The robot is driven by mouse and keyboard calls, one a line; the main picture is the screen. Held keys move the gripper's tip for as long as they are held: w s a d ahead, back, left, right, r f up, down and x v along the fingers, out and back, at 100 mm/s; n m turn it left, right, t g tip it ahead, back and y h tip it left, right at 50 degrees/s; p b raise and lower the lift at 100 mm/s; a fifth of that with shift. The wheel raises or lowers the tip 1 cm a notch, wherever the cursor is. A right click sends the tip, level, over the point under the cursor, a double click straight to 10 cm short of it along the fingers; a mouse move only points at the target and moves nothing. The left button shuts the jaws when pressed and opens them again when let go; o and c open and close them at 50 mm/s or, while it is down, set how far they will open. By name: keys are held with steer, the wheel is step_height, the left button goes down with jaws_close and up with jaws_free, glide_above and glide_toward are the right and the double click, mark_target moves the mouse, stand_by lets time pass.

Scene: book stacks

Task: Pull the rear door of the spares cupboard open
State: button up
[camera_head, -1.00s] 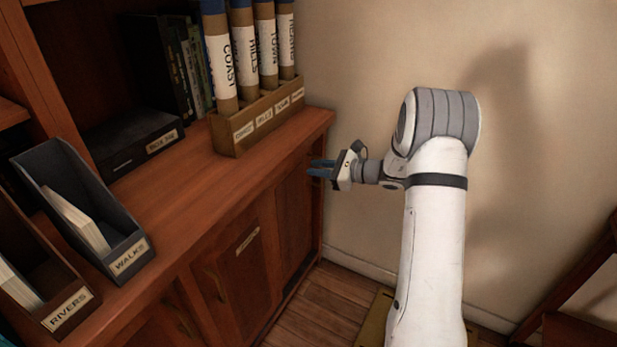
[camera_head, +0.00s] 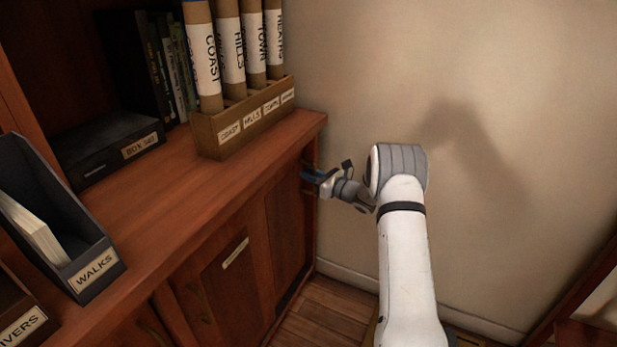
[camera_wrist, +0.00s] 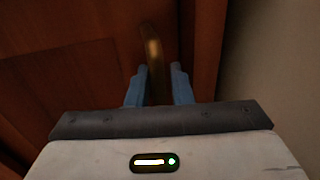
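The spares cupboard is the reddish wood unit, and its rear door (camera_head: 287,225) is the panel nearest the wall in the head view. I see no clear gap at its edge. My gripper (camera_head: 310,177) is at the upper part of this door, near the cupboard's wall-side corner. In the wrist view, a curved brass handle (camera_wrist: 152,50) runs between the blue fingers of my gripper (camera_wrist: 159,85). The handle's lower end is hidden behind the gripper body.
A labelled door (camera_head: 232,285) is beside the rear door. The cupboard top (camera_head: 180,190) carries a rack of map tubes (camera_head: 245,125), a black box (camera_head: 108,150) and a file holder (camera_head: 95,270). The beige wall (camera_head: 450,80) is close on the right. Floor (camera_head: 325,312) shows below.

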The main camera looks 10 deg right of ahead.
steer(key=shift+w+a, duration=0.1)
steer(key=shift+c, duration=0.4)
jaws_close()
